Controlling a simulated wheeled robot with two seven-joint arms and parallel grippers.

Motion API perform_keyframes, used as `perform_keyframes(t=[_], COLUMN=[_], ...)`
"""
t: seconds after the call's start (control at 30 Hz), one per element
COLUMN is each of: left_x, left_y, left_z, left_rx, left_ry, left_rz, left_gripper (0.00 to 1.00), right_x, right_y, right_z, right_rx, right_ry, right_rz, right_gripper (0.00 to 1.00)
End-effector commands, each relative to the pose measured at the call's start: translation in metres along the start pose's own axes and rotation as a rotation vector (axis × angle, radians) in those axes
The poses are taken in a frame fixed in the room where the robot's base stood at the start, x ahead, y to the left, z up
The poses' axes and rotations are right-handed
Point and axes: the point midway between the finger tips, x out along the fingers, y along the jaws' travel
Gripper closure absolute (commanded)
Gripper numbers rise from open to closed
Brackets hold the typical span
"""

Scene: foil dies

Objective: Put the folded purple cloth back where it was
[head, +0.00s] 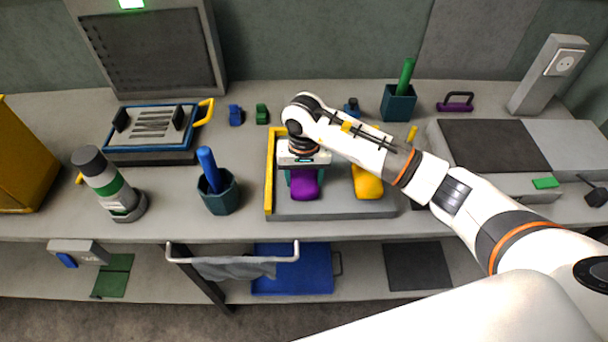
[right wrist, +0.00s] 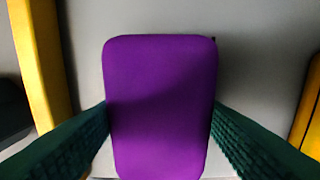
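The folded purple cloth (head: 304,188) is a rounded block at the grey tray (head: 330,210) with a yellow left edge. My right gripper (head: 304,176) points down over it. In the right wrist view the purple cloth (right wrist: 160,105) lies between the two green fingers of my right gripper (right wrist: 160,140), which meet its left and right sides. Its near end runs out of that view. I cannot tell whether it rests on the tray floor or hangs just above it. My left gripper is not in view.
A yellow folded piece (head: 367,182) lies in the tray to the right of the purple one. A teal cup (head: 220,195) with a blue rod stands left of the tray. A bottle (head: 108,185) stands farther left. A grey-topped block (head: 495,145) stands to the right.

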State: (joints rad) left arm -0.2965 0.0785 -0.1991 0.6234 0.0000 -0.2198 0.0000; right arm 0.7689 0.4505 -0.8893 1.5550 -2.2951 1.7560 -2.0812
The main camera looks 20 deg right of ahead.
Motion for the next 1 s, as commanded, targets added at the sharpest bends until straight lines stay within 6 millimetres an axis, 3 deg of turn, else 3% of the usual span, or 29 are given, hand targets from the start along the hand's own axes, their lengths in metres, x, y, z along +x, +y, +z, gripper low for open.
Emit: perform_keyframes(t=[0.03,0.13,0.53,1.0], left_x=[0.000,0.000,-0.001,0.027], left_y=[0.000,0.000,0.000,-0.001], left_z=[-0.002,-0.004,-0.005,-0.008], left_rx=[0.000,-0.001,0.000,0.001], left_ry=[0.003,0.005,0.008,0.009], left_rz=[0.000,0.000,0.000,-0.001], left_gripper=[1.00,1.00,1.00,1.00], right_x=[0.001,0.000,-0.007,-0.098], right_y=[0.000,0.000,0.000,0.000], right_z=[0.000,0.000,0.001,0.001], right_rx=[0.000,0.000,0.000,0.000], right_ry=[0.000,0.000,-0.002,-0.005], right_rz=[0.000,0.000,0.001,0.001], right_gripper=[0.35,0.20,0.20,0.20])
